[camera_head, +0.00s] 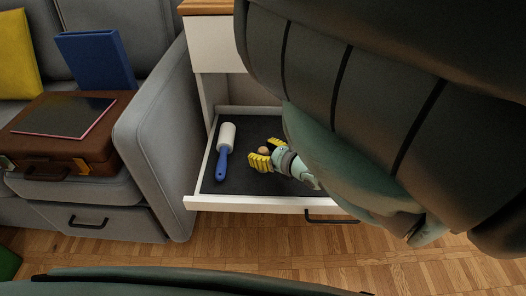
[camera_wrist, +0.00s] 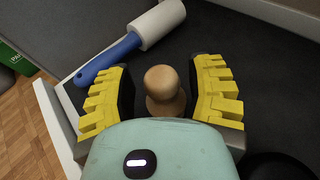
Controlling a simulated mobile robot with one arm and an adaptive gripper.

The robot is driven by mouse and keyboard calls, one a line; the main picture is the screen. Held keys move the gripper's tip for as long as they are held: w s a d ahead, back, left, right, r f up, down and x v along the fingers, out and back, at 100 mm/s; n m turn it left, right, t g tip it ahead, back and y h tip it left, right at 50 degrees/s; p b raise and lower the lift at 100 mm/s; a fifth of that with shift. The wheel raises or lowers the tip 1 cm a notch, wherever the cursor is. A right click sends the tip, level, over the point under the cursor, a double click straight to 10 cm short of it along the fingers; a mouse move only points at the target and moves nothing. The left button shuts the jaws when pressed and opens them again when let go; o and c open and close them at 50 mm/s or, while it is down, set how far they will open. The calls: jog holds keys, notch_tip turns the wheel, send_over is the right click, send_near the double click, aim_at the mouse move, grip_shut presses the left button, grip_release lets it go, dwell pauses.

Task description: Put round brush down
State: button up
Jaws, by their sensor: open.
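A round wooden knob (camera_head: 264,150) stands in the open drawer, and I take it to be the round brush; no bristles show. My gripper (camera_head: 266,152) reaches down into the drawer with its yellow fingers open on either side of it. In the wrist view the wooden knob (camera_wrist: 162,82) stands between the spread fingers, with a gap on the left and a narrower one on the right. Its lower part is hidden behind the gripper body.
A lint roller (camera_head: 224,150) with a blue handle lies at the drawer's left side. The white drawer (camera_head: 240,204) has a dark bottom and low walls. A grey sofa (camera_head: 160,130) with a brown suitcase (camera_head: 85,150) stands to the left. The far drawer floor looks free.

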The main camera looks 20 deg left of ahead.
jog(key=shift+r, duration=0.1)
jog(key=shift+r, duration=0.2)
jog(key=p+v, duration=0.4)
jog(key=v, duration=0.8)
jog(key=shift+f+p, duration=0.1)
jog(key=shift+p, duration=0.25)
